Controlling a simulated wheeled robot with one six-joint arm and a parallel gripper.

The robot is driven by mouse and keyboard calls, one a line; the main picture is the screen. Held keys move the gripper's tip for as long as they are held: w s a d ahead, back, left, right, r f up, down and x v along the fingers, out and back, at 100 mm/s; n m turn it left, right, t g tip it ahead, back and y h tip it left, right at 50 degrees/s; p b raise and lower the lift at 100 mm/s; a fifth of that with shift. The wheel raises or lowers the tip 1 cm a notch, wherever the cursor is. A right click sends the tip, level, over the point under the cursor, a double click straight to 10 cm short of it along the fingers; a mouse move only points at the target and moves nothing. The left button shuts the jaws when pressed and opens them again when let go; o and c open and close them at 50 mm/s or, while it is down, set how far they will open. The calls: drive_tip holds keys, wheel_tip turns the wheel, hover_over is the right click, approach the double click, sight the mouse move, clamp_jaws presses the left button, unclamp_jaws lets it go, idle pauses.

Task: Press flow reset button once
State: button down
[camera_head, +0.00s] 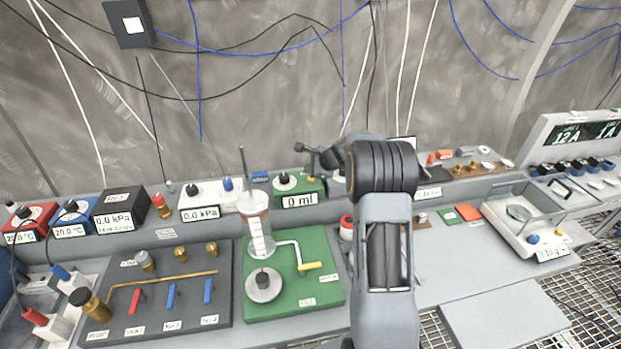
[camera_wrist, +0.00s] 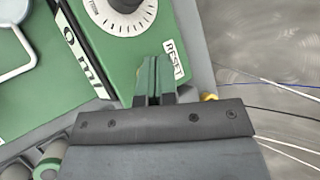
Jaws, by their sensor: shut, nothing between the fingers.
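The green flow meter box (camera_head: 314,188) stands on the back shelf with a "0 ml" display and a dark knob. In the wrist view the same green box (camera_wrist: 112,40) shows a white dial (camera_wrist: 125,12) and a "RESET" label (camera_wrist: 175,60). My gripper (camera_wrist: 155,62) is shut and empty, its fingertips over the green face just left of the label. I cannot tell whether the fingertips touch the box. In the head view my gripper (camera_head: 307,149) is small, above the box.
A green board (camera_head: 325,270) with a glass cylinder (camera_head: 258,232) and yellow-handled tap stands in front. A dark valve panel (camera_head: 150,315) is left of it. A balance (camera_head: 525,220) stands at the right. Cables hang along the back wall.

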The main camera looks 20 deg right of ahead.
sight(310, 179)
drive_tip(key=shift+r+p, duration=1.85)
drive_tip(key=shift+r, duration=0.7)
drive_tip(key=shift+n, duration=0.3)
drive_tip(key=s+f+n+g, duration=0.1)
drive_tip(key=s, duration=0.1)
drive_tip(key=s+a+f+n+g, duration=0.1)
drive_tip(key=s+f+n, duration=0.1)
drive_tip(key=shift+f, duration=0.3)
drive_tip(key=s+a+r+n+h, duration=0.1)
drive_tip(key=s+a+r+n, duration=0.3)
drive_tip(key=s, duration=0.6)
drive_tip(key=s+a+r+n+h+b, duration=0.1)
drive_tip(key=s+a+r+n+h, duration=0.1)
drive_tip(key=s+a+r+n, duration=0.2)
drive_tip(key=s+a+r+n+g+h, duration=0.1)
drive_tip(key=s+a+r+n, duration=0.2)
drive_tip(key=s+n, duration=0.6)
drive_tip(key=shift+s+a+r+h, duration=0.3)
drive_tip(key=shift+s+a+r, duration=0.15)
drive_tip(key=shift+s, duration=3.15)
